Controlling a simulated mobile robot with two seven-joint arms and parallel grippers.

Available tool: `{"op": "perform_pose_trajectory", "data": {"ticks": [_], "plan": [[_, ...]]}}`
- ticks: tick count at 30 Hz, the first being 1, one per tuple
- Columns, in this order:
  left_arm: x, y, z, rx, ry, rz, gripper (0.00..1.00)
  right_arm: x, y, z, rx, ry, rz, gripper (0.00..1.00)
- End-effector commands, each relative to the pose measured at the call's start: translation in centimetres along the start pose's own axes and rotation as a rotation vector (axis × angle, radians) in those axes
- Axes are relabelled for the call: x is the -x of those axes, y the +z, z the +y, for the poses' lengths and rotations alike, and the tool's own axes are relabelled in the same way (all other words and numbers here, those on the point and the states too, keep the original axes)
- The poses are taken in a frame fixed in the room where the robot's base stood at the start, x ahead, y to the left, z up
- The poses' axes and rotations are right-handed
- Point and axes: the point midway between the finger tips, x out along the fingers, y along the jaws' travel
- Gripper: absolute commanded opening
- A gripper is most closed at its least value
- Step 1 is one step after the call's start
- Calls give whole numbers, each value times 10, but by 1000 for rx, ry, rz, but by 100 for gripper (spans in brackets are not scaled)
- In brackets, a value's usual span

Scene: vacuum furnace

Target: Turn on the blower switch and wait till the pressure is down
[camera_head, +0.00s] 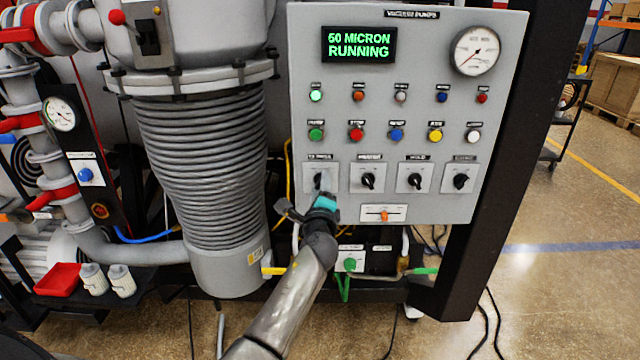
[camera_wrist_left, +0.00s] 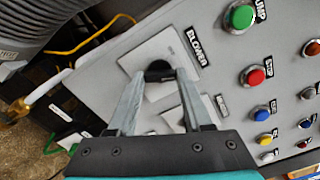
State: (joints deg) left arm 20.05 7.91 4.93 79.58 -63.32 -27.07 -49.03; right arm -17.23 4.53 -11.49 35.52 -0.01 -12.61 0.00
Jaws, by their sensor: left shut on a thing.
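The blower switch is a black rotary knob (camera_wrist_left: 159,70) on a light square plate, with the label BLOWER beside it in the left wrist view. My left gripper (camera_wrist_left: 158,80) is shut on this knob, one finger on each side. In the head view the gripper (camera_head: 322,188) is at the leftmost switch (camera_head: 318,180) of the lower row and partly hides it. The display (camera_head: 358,45) shows green text, "RUNNING" under a micron reading of 50 or 60. The round pressure gauge (camera_head: 475,50) has a red needle. My right gripper is not in view.
The grey control panel (camera_head: 415,115) carries several coloured buttons and further rotary switches (camera_head: 415,180). An orange slider switch (camera_head: 384,213) is just right of my gripper. A ribbed grey bellows (camera_head: 200,150) stands left of the panel. Open floor (camera_head: 570,280) lies to the right.

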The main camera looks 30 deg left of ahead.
Motion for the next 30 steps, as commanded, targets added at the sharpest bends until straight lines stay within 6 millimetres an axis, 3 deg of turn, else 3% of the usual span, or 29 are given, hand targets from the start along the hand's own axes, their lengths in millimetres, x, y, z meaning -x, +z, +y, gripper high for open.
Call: {"op": "perform_pose_trajectory", "data": {"ticks": [22,23,30], "plan": [[-1,2,-2,-92,-3,-4,0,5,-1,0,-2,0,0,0],[-1,2,-2,-92,-3,-4,52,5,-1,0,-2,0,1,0],[0,1,-1,-89,-2,-2,79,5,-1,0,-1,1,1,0]]}}
